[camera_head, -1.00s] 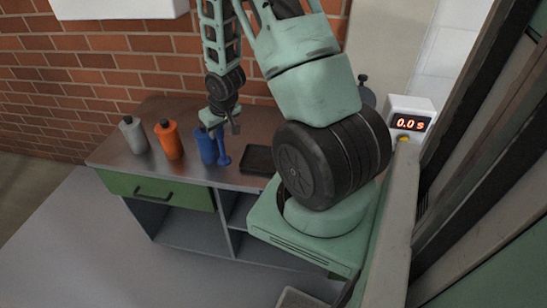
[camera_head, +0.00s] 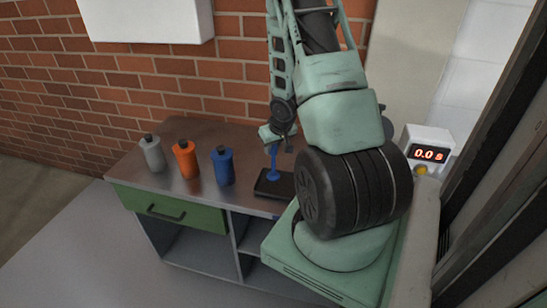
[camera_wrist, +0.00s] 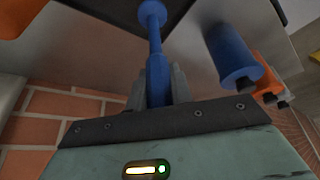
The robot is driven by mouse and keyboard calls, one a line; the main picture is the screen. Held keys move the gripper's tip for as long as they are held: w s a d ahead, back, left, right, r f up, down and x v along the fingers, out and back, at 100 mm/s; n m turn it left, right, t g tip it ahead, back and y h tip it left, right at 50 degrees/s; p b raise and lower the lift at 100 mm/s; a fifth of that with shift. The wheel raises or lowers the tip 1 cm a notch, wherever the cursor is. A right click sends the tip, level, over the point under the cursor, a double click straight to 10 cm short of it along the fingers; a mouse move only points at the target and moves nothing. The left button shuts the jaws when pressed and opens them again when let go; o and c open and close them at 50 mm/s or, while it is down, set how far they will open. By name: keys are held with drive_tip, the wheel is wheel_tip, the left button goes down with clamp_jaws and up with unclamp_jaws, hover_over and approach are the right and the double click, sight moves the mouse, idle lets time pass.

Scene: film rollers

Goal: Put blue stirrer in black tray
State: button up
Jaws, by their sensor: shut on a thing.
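The blue stirrer (camera_head: 274,162) hangs upright below my gripper (camera_head: 276,143), its wide end down over the black tray (camera_head: 283,190). I cannot tell whether that end touches the tray floor. In the wrist view, my gripper (camera_wrist: 157,90) is shut on the handle of the blue stirrer (camera_wrist: 155,40), and its round end points away at the top. A dark surface, likely the black tray (camera_wrist: 105,8), shows behind that end. The tray lies on the brown bench top, partly hidden by my arm.
A blue bottle (camera_head: 223,168), an orange bottle (camera_head: 186,160) and a grey bottle (camera_head: 152,154) stand in a row left of the tray. A brick wall rises behind the bench. A white timer box (camera_head: 426,152) reading 0.0 s is at right.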

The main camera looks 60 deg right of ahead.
sight(272, 154)
drive_tip(key=shift+f, duration=1.7)
drive_tip(key=o, duration=0.9)
